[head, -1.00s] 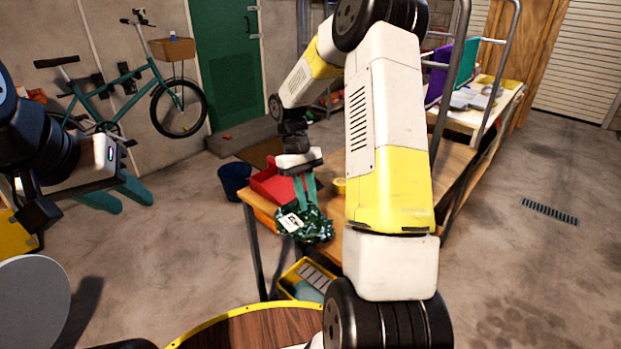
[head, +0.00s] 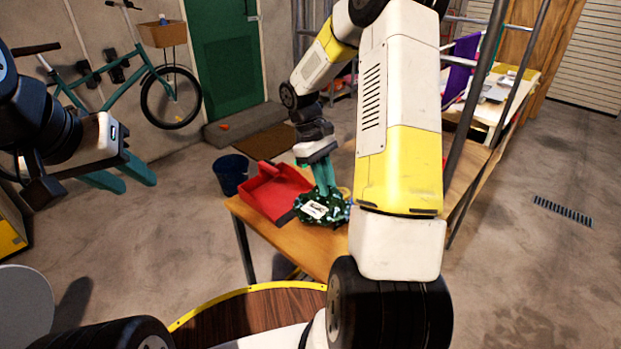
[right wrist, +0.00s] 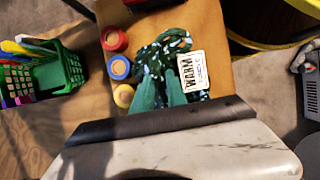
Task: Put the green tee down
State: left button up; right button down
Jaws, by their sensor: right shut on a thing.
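The green tee (head: 339,216) is a bunched dark green cloth with light specks and a white label. My right gripper (head: 326,188) is shut on it, fingers pointing down, over the wooden table (head: 293,243). In the right wrist view the tee (right wrist: 152,55) lies between and beyond the teal fingers (right wrist: 160,92), its label reading "WARM". I cannot tell whether the cloth touches the tabletop. My left gripper (head: 124,180) is at the left, away from the table, its teal fingers apart and empty.
A red open bin (head: 272,192) sits beside the tee on the table. In the right wrist view, red (right wrist: 114,40), blue (right wrist: 119,67) and yellow (right wrist: 123,95) round items line the tabletop's left side. A green basket (right wrist: 72,68) stands farther left. A blue bucket (head: 231,174) stands on the floor.

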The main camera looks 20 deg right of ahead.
aim_at(325, 202)
jog(key=shift+f, duration=1.65)
jog(key=shift+f, duration=0.15)
jog(key=c, duration=1.3)
grip_release()
jog(key=shift+c, duration=0.2)
